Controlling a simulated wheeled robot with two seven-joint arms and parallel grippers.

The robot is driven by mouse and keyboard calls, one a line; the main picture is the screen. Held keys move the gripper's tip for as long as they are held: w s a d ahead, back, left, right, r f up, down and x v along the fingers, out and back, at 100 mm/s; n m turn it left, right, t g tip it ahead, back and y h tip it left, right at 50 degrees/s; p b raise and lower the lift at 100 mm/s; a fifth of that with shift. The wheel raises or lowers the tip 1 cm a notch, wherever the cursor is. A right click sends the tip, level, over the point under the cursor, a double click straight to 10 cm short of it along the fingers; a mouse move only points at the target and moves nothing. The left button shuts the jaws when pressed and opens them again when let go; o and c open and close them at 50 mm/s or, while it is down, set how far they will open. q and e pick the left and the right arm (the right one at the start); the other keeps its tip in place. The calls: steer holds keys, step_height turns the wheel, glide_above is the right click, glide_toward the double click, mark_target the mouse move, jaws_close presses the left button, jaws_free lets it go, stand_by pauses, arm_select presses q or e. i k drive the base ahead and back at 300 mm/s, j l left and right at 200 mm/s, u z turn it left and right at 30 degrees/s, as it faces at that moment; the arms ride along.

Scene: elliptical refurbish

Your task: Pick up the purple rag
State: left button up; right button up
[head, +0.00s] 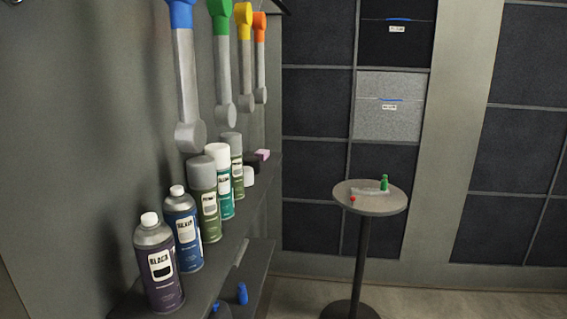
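A small pinkish-purple item (262,155), which may be the purple rag, lies at the far end of the upper wall shelf. It is small in the head view, so its shape and material are hard to tell. A dark object (251,164) sits just in front of it and partly hides it. Neither of my grippers shows in the head view.
Several spray cans and bottles, including a purple bottle (160,263), line the upper shelf (225,247). Wrenches (187,85) hang above. A lower shelf holds blue items (242,293). A round table (371,207) with a green item (385,183) stands right; floor around it is clear.

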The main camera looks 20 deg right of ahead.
mark_target(263, 154)
steer(key=l+u, duration=0.2)
steer(key=u, duration=0.2)
steer(key=i+l+u, duration=0.1)
steer(key=u, duration=0.35)
steer(key=l+u, duration=0.15)
steer(key=l, duration=0.4)
steer(key=k+l+u, duration=0.15)
steer(key=l, duration=0.35)
steer(key=l+u, duration=0.15)
steer(key=l, duration=0.4)
steer(key=k+l+u, duration=0.15)
steer(key=l, duration=0.35)
steer(key=k+l, duration=0.1)
steer(key=l, duration=0.75)
steer(key=k+l, duration=0.15)
steer(key=l, duration=0.25)
